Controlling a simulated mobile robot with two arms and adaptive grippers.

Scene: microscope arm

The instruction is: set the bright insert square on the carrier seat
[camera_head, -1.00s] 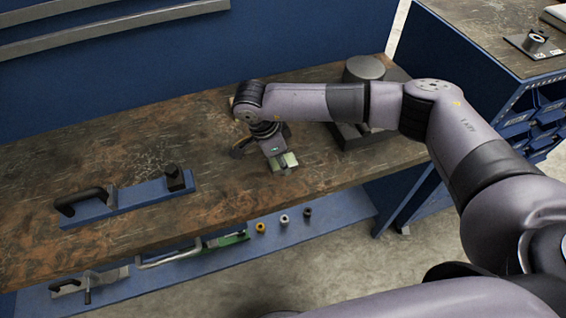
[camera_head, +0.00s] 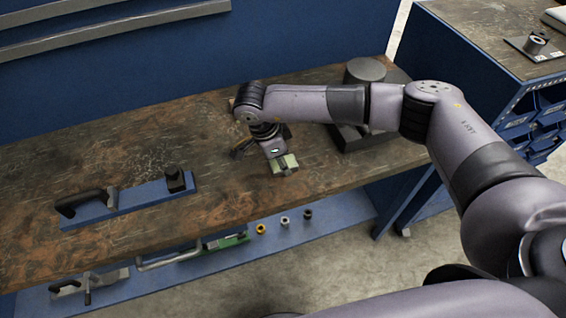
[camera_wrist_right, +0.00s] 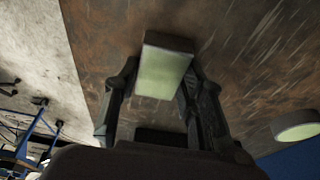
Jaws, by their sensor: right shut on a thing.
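A pale green block (camera_head: 291,161), which looks like the bright insert, is between the fingers of my right gripper (camera_head: 281,166), over the middle of the bench near its front edge. In the right wrist view the block (camera_wrist_right: 162,73) shows a pale green face and a dark grey edge, with a finger on either side. My right gripper is shut on it. I cannot tell how high it is above the bench. I cannot say for sure which part is the carrier seat. My left gripper is not in view.
A blue bar (camera_head: 140,196) with a black handle (camera_head: 84,203) and a dark block (camera_head: 175,180) lies on the bench at left. A dark stand with a round grey top (camera_head: 364,69) is behind my right arm. Small parts lie on the blue lower shelf (camera_head: 330,222).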

